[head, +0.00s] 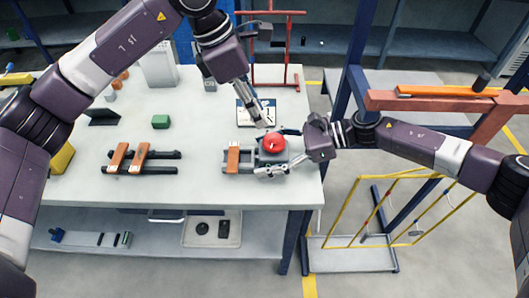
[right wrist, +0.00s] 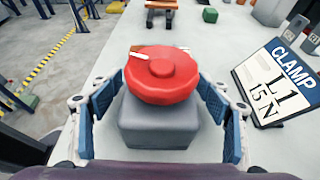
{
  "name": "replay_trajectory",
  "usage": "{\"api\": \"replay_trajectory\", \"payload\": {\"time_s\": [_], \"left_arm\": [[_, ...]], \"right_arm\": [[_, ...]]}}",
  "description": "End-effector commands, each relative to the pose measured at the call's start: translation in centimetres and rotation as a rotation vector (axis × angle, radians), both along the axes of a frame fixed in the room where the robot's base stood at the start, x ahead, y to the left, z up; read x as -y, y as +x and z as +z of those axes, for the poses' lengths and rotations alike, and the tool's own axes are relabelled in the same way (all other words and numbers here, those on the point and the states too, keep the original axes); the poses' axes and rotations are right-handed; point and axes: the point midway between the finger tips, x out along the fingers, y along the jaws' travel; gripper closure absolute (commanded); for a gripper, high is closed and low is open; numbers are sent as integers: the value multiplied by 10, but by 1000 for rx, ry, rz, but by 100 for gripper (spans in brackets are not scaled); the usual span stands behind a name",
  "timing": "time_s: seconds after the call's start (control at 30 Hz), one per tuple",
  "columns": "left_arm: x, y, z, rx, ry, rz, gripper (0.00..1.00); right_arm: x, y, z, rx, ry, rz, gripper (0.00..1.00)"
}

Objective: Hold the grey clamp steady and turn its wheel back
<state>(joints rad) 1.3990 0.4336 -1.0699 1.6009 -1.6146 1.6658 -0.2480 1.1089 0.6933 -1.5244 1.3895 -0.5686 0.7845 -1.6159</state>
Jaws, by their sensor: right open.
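The grey clamp (head: 272,158) stands near the right end of the table, with a round red wheel (head: 273,142) on top. In the right wrist view the clamp is a grey block (right wrist: 160,128) under the red wheel (right wrist: 163,72), which has a pale mark at its rim. My right gripper (right wrist: 160,115) is open, with its blue-padded fingers on either side of the clamp and wheel; contact is not clear. In the head view my right gripper (head: 283,152) reaches in from the right. My left gripper (head: 264,122) points down just behind the wheel; its finger gap is too small to judge.
A sign reading "CLAMP L1 15 N" (right wrist: 285,72) stands beside the clamp. An orange-topped rack piece (head: 233,158) is left of it, and dark bars with orange blocks (head: 140,156) lie farther left. A green block (head: 160,121) and a red frame (head: 275,50) are behind.

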Motion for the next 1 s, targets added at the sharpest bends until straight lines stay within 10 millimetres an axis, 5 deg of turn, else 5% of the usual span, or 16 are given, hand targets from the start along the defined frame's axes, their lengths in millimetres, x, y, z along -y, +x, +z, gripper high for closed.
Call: {"api": "replay_trajectory", "payload": {"time_s": [0.17,0.73,1.0], "left_arm": [[0,0,0,0,0,0,71],[0,0,0,0,0,0,71],[0,0,0,0,0,0,71]], "right_arm": [[0,0,0,0,0,0,31],[0,0,0,0,1,0,94],[0,0,0,0,1,1,96]]}}
